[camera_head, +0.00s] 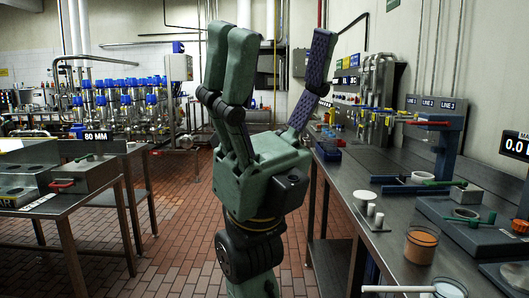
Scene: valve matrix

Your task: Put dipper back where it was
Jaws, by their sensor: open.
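My gripper (279,45) is raised in the middle of the view with its fingers pointing up. Its green fingers are spread wide, with nothing between them, above the aisle and left of the right-hand bench (388,258). I cannot pick out the dipper with certainty. A pale rod (398,289) lies level at the bottom edge beside a clear cup (449,288), which the frame cuts off. Green-handled items, one a green rod (441,182), lie further back on the same bench. My gripper touches none of these.
A left table (62,208) holds metal boxes. The tiled floor (175,215) between is clear.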

